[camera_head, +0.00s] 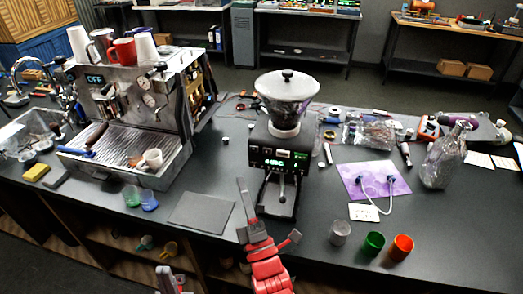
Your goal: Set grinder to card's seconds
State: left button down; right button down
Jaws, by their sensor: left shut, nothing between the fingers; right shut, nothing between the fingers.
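An espresso machine (128,110) stands at the left, with cups on top. A dark mat (201,212) lies left of the grinder. A purple sheet (372,177) with a white cable, a glass bottle (443,157), a green cup (373,244) and an orange cup (400,247) are at the right.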

aim_at(254, 149)
jog(key=shift+a, duration=0.1)
jog(key=shift+w, duration=0.1)
jog(key=shift+w+d, duration=0.45)
jog(key=shift+w, duration=0.95)
jog(key=shift+w+d, duration=0.5)
jog(key=shift+w, duration=0.85)
jog(key=shift+w+d, duration=0.45)
jog(key=shift+w, duration=0.95)
jog(key=shift+w+d+b, duration=0.15)
jog(key=shift+w+b, duration=0.25)
jog(key=shift+b, duration=0.25)
